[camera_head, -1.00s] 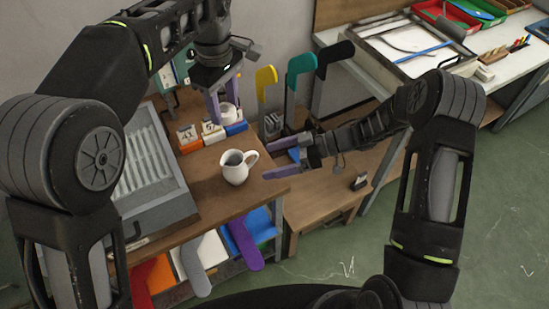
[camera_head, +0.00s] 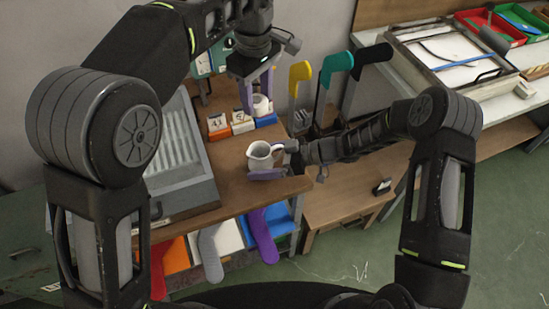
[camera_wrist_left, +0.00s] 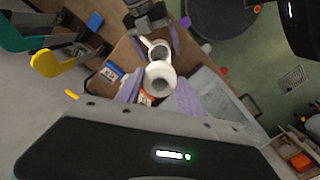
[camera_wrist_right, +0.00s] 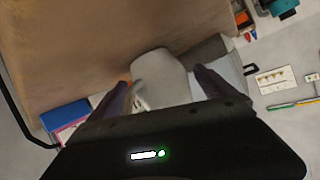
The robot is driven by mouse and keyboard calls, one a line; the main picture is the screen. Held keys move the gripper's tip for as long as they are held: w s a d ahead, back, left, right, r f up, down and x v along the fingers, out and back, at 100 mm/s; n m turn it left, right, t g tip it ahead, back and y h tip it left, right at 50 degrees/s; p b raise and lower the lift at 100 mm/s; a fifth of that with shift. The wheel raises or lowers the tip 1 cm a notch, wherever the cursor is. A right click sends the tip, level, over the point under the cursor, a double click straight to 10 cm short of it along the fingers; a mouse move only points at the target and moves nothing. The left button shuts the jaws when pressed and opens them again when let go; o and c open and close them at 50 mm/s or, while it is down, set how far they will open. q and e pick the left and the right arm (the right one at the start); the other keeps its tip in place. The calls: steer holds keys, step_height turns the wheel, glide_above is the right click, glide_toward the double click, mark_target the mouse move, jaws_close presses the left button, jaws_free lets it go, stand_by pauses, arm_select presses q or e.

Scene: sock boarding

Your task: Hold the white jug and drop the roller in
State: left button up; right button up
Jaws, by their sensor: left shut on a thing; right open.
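The white jug (camera_head: 261,158) stands upright near the front right edge of the wooden bench. My right gripper (camera_head: 277,161) is open with its purple fingers on either side of the jug; in the right wrist view the jug (camera_wrist_right: 160,76) sits between them. I cannot tell whether they touch it. My left gripper (camera_head: 256,95) is higher and farther back, shut on the white roller (camera_head: 262,104). In the left wrist view the roller (camera_wrist_left: 160,78) shows end-on between the purple fingers, with the jug (camera_wrist_left: 158,50) beyond it.
Numbered blocks (camera_head: 241,122) stand behind the jug. A grey ribbed tray (camera_head: 182,165) is to its left. Yellow, teal and black sock boards (camera_head: 335,66) rise at the back right. Coloured socks (camera_head: 262,236) hang below the bench's front edge. A lower wooden table (camera_head: 345,190) is to the right.

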steer(key=shift+a, duration=0.25)
steer(key=shift+f, duration=0.1)
steer(key=c, duration=1.8)
arm_select(q)
step_height(320, 180, down, 13)
arm_select(e)
steer(key=shift+o, duration=0.2)
stand_by(0.6)
arm_select(q)
steer(key=o, duration=1.5)
